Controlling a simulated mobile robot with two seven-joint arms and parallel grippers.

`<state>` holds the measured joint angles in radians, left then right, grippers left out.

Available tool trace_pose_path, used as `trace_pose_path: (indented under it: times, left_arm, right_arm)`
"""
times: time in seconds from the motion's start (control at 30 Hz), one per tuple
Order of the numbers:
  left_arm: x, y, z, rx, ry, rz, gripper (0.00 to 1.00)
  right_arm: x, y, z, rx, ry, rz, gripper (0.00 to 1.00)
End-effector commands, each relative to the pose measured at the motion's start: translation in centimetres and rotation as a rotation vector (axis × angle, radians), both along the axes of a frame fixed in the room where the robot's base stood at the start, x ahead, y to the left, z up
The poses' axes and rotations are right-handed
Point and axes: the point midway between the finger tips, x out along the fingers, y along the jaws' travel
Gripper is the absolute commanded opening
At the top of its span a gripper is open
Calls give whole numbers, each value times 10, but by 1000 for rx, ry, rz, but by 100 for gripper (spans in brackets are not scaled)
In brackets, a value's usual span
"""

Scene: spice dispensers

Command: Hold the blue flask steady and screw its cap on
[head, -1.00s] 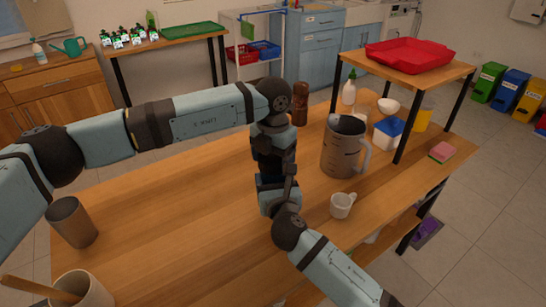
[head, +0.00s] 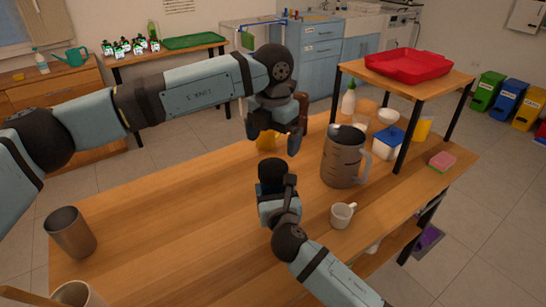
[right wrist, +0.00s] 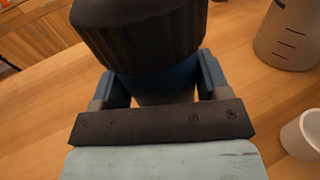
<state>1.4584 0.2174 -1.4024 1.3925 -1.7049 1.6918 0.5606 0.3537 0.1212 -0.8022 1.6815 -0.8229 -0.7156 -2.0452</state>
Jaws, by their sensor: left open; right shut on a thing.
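The blue flask (right wrist: 155,84) stands upright between the fingers of my right gripper (right wrist: 160,88), which is shut on its body. The black cap (right wrist: 140,32) sits on top of the flask in the right wrist view. In the head view the cap (head: 272,172) shows as a dark top above my right gripper (head: 274,197). The flask body is mostly hidden there by my gripper. How tightly the cap is seated cannot be told. My left gripper (head: 273,140) is open and empty, with its fingers pointing down, above and slightly behind the cap.
A grey measuring jug (head: 342,160) and a white cup (head: 342,215) stand to the right. A raised shelf with a red tray (head: 408,64) stands at the back right.

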Motion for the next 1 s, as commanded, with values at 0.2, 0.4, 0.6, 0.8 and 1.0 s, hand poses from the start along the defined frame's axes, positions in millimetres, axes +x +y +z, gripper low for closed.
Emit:
trace_pose_path:
  times: [0.2, 0.4, 0.6, 0.8, 1.0]
  left_arm:
    - [0, 0, 29, -1, -1, 0, 100]
    - [0, 0, 34, 0, 0, 0, 100]
    - [0, 0, 34, 0, 0, 0, 100]
    - [0, 0, 34, 0, 0, 0, 100]
    - [0, 0, 34, 0, 0, 0, 100]
  right_arm:
    - [0, 0, 0, 0, 0, 0, 3]
    - [0, 0, 0, 0, 0, 0, 3]
    - [0, 0, 0, 0, 0, 0, 74]
    - [0, 0, 0, 0, 0, 0, 99]
    - [-1, 0, 0, 0, 0, 0, 99]
